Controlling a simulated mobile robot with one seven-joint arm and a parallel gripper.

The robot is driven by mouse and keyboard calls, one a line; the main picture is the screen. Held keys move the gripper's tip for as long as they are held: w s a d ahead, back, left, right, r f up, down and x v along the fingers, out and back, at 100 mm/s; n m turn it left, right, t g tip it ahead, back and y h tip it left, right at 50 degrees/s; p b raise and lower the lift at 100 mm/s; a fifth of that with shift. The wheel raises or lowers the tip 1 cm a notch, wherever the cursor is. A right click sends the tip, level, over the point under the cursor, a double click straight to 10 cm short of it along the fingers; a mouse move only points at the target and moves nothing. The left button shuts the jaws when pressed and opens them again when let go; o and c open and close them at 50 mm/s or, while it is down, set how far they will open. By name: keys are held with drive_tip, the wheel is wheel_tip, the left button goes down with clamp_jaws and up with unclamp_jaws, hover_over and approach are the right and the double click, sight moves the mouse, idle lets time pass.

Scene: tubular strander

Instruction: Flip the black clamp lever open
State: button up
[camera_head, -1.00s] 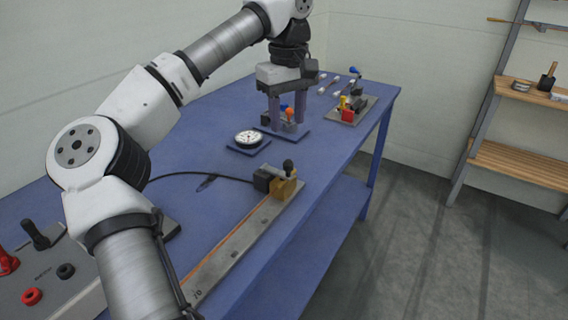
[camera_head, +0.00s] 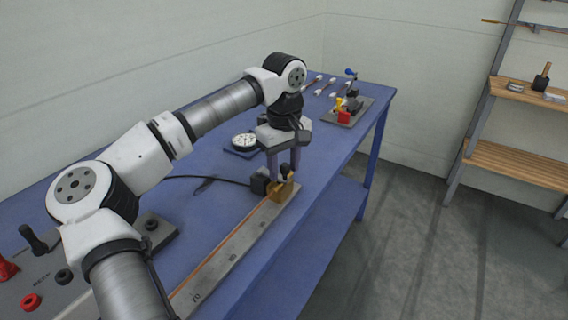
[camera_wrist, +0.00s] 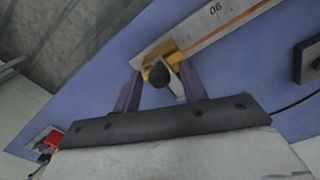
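The black clamp lever's round knob (camera_wrist: 159,74) shows in the wrist view, with a pale metal arm beside it. It belongs to a brass clamp (camera_head: 282,192) at the far end of a long ruled metal bar (camera_head: 232,250) on the blue bench. My gripper (camera_wrist: 161,70) is open, with one purple finger on each side of the knob. Gaps show between the knob and both fingers in the wrist view. In the head view my gripper (camera_head: 284,174) points down over the clamp, and its fingers partly hide the lever.
A black block (camera_head: 259,184) with a cable sits left of the clamp. A dial gauge (camera_head: 244,140) stands behind it. A plate with red and yellow parts (camera_head: 345,116) is at the back right. A grey panel with a black lever is front left. The bench edge (camera_head: 330,185) is close on the right.

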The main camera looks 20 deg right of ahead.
clamp_jaws()
drive_tip(key=shift+r, duration=0.1)
